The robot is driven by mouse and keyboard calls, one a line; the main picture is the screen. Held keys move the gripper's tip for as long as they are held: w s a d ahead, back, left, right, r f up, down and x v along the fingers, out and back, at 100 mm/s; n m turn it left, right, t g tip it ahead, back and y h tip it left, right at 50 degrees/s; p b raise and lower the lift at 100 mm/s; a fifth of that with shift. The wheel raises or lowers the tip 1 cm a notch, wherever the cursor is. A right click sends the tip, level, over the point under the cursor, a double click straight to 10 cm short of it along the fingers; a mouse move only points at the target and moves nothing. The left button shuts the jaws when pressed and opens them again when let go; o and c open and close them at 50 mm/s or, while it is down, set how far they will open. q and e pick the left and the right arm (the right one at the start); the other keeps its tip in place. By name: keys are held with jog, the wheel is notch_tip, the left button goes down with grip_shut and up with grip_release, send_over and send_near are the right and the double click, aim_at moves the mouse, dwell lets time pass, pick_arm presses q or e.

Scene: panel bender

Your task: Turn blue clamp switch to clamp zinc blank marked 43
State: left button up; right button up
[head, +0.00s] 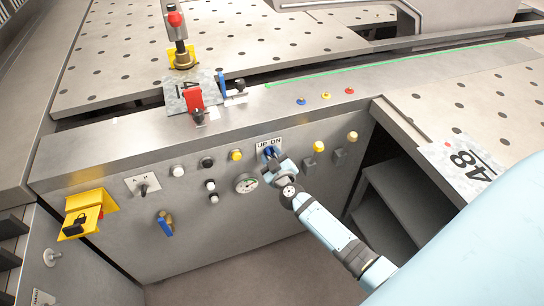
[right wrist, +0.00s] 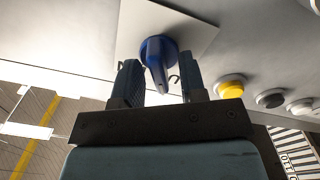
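The blue clamp switch (head: 269,153) sits on the front panel under a white UP/DN label. In the right wrist view the blue switch (right wrist: 157,58) points toward my gripper. My right gripper (head: 277,163) is at the switch, and its open fingers (right wrist: 161,82) stand either side of the handle with small gaps. A grey zinc blank (head: 179,101) lies at the bench edge under the red-knobbed post; a red toggle clamp covers part of its marking, where a 4 shows. Another marked plate (head: 462,168) lies at right and seems to read 48. My left gripper is out of view.
A yellow bracket (head: 90,209) juts out at left. An open shelf (head: 410,200) lies at right.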

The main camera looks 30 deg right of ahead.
jog(key=shift+c, duration=0.2)
grip_shut()
